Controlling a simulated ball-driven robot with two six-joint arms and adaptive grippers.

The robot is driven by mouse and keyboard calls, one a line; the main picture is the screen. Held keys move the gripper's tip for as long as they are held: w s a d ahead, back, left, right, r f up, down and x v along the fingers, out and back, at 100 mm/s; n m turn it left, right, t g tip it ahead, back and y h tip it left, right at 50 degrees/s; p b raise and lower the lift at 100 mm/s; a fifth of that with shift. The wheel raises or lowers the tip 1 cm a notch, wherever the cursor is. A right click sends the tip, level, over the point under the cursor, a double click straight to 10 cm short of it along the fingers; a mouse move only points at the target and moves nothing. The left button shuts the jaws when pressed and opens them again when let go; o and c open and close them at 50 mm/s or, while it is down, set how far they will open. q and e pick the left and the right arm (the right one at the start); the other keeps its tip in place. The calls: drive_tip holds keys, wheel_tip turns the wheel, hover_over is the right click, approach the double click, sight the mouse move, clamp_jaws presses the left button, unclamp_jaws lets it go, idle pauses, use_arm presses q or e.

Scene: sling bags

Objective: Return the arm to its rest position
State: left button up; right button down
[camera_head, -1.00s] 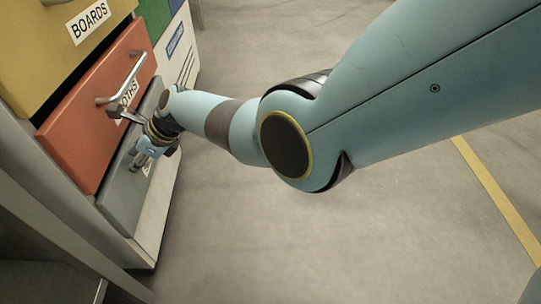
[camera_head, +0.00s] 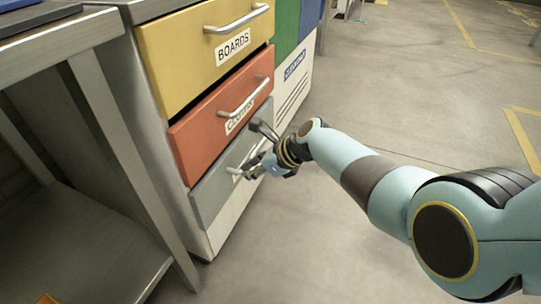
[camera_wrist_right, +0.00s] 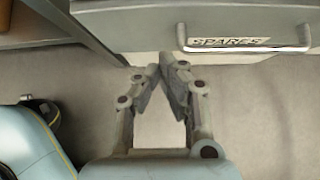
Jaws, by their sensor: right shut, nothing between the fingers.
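My right arm comes in from the right in the head view. Its right gripper (camera_head: 255,170) is in front of the grey bottom drawer (camera_head: 208,203) and partly covers that drawer's handle and label. In the right wrist view, the two fingertips of the right gripper (camera_wrist_right: 163,74) come together at a point, shut and empty, over bare floor. There the grey drawer (camera_wrist_right: 130,32), labelled SPARES, lies ahead with its bar handle (camera_wrist_right: 245,48) to the right of the fingertips, apart from them. My left gripper is not in view.
Above the grey drawer are a red drawer (camera_head: 190,145) and a yellow drawer (camera_head: 170,60) labelled BOARDS, both with bar handles. A metal table (camera_head: 100,100) stands at the left. Blue and green panels (camera_head: 287,30) are behind. Open floor (camera_head: 400,120) lies to the right.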

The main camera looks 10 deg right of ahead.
drive_tip(key=p+v, duration=0.4)
drive_tip(key=v, duration=0.3)
drive_tip(key=s+d+f+n+g+h+p, duration=0.1)
drive_tip(key=s+d+f+g, duration=0.15)
drive_tip(key=s+f, duration=0.6)
drive_tip(key=s+d+f+n+g+h+p, duration=0.1)
drive_tip(key=s+d+f+p, duration=0.2)
drive_tip(key=s, duration=1)
drive_tip(key=s+d+f+n+g+h, duration=0.1)
drive_tip(key=s+d+f, duration=0.4)
drive_tip(key=s, duration=0.6)
use_arm(q)
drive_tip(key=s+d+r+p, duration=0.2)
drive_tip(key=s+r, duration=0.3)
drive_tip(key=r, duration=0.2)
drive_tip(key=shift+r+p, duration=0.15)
drive_tip(key=shift+p, duration=0.15)
use_arm(e)
drive_tip(key=s+d+f+n+h, duration=0.2)
drive_tip(key=s+d+n, duration=0.3)
drive_tip(key=s+n, duration=0.6)
drive_tip(key=s+d+f+n+h, duration=0.2)
drive_tip(key=s+d+n, duration=0.4)
drive_tip(key=s+n, duration=0.5)
drive_tip(key=s+h, duration=0.1)
drive_tip(key=s, duration=0.1)
drive_tip(key=shift+s, duration=0.25)
